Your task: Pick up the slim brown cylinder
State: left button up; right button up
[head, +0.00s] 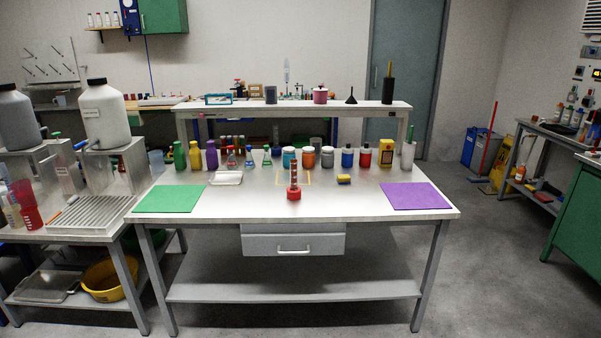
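A slim upright cylinder (294,176) stands near the middle of the steel table (330,207). It looks brownish with pale bands and has a wider red base (294,194). It stands clear of the row of bottles behind it. I cannot tell its fine detail at this size. Neither of my grippers is in view.
A green mat (170,199) lies at the table's left and a purple mat (415,196) at its right. Several bottles and jars line the back. The front strip is clear.

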aim_at(294, 163)
jog(key=i+l+u, duration=0.2)
jog(key=u, duration=0.2)
jog(key=i+l+u, duration=0.2)
jog(key=u, duration=0.2)
